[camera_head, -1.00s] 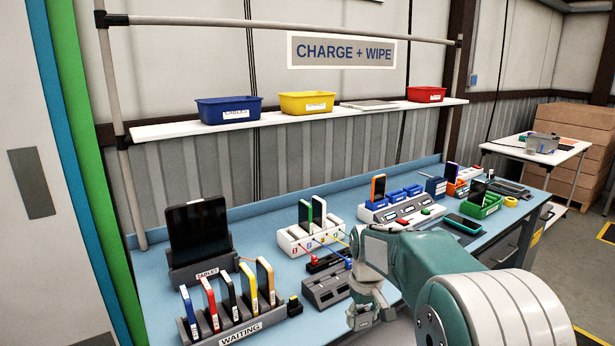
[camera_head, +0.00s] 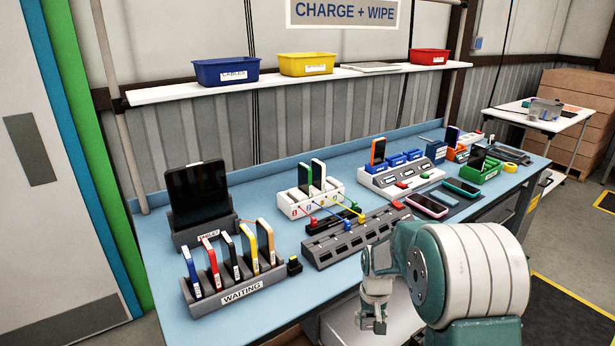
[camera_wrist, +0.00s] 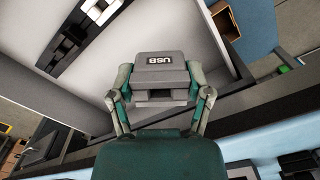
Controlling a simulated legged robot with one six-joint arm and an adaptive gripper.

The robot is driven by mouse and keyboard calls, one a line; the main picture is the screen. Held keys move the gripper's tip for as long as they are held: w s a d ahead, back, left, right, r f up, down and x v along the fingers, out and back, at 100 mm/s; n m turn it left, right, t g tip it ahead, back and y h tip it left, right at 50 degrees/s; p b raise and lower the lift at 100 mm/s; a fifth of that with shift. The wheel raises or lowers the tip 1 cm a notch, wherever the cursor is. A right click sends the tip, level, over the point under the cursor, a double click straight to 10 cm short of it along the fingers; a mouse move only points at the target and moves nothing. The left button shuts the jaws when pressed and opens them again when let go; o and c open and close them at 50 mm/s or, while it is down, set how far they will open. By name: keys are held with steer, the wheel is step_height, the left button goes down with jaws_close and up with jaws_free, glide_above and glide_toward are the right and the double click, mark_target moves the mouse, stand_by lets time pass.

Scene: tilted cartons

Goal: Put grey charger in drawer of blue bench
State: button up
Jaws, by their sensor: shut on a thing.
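The grey charger (camera_wrist: 160,72), a small block marked USB, is between the fingers of my gripper (camera_wrist: 160,98) in the wrist view. My gripper is shut on it. In the head view my gripper (camera_head: 373,322) points down in front of the front edge of the blue bench (camera_head: 285,325). The charger is hard to make out there. A pale open drawer (camera_head: 345,325) shows under the bench edge, partly hidden by my arm. In the wrist view a pale flat surface (camera_wrist: 175,25), which looks like the drawer's inside, lies beyond the charger.
On the bench stand the waiting rack (camera_head: 240,290) of phones, a tablet dock (camera_head: 205,232), a grey multi-slot strip (camera_head: 350,240) and a white charging dock (camera_head: 312,202). Two phones (camera_head: 427,205) lie right of it. The shelf (camera_head: 180,94) with bins is above.

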mark_target(368, 330)
step_height(368, 330, up, 3)
step_height(368, 330, down, 7)
steer(key=shift+f, duration=0.15)
